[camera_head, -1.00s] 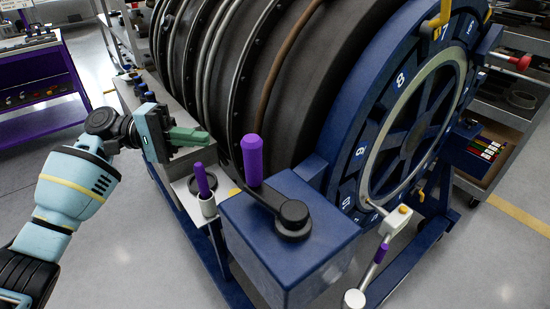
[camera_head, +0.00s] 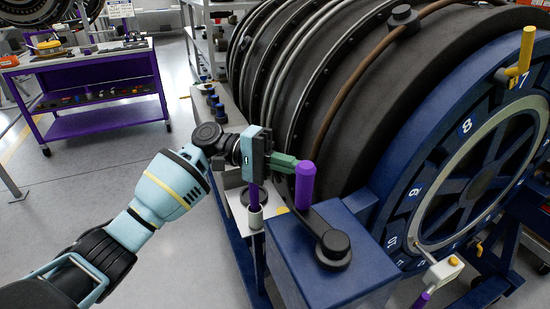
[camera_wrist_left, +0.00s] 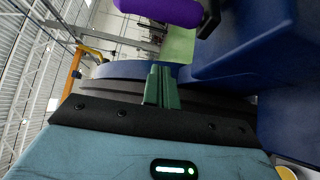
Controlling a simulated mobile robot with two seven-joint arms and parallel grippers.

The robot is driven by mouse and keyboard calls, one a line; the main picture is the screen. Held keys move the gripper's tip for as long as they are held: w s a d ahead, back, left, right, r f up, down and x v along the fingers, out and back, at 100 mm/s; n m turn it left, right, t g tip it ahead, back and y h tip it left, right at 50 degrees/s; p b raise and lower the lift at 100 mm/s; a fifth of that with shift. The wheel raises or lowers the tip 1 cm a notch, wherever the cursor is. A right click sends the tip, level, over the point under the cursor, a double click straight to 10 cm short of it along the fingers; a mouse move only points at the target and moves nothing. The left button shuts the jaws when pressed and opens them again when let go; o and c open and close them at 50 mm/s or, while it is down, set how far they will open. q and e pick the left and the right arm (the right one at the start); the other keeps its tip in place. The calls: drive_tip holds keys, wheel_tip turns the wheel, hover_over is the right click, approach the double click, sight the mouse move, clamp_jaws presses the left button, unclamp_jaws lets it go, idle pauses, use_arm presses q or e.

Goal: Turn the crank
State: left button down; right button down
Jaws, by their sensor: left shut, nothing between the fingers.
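The crank is a black arm (camera_head: 324,230) with a round black hub on top of a blue box (camera_head: 312,275), and a purple upright handle (camera_head: 305,186) at its far end. My left gripper (camera_head: 296,163) has green fingers, shut and empty. Its tips are beside the top of the purple handle in the head view; whether they touch it I cannot tell. In the left wrist view the shut green fingers (camera_wrist_left: 162,86) point toward the purple handle (camera_wrist_left: 165,10) at the top edge, with a visible gap. My right gripper is not in view.
The large dark turbofan casing (camera_head: 345,110) and blue numbered ring (camera_head: 400,215) fill the right side. A purple cart (camera_head: 85,85) stands far left.

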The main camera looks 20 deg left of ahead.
use_arm(q)
drive_tip(key=s+d+p, duration=0.2)
drive_tip(key=s+d, duration=0.1)
drive_tip(key=shift+s+r, duration=0.15)
drive_tip(key=shift+s+a, duration=0.1)
drive_tip(key=shift+s, duration=0.2)
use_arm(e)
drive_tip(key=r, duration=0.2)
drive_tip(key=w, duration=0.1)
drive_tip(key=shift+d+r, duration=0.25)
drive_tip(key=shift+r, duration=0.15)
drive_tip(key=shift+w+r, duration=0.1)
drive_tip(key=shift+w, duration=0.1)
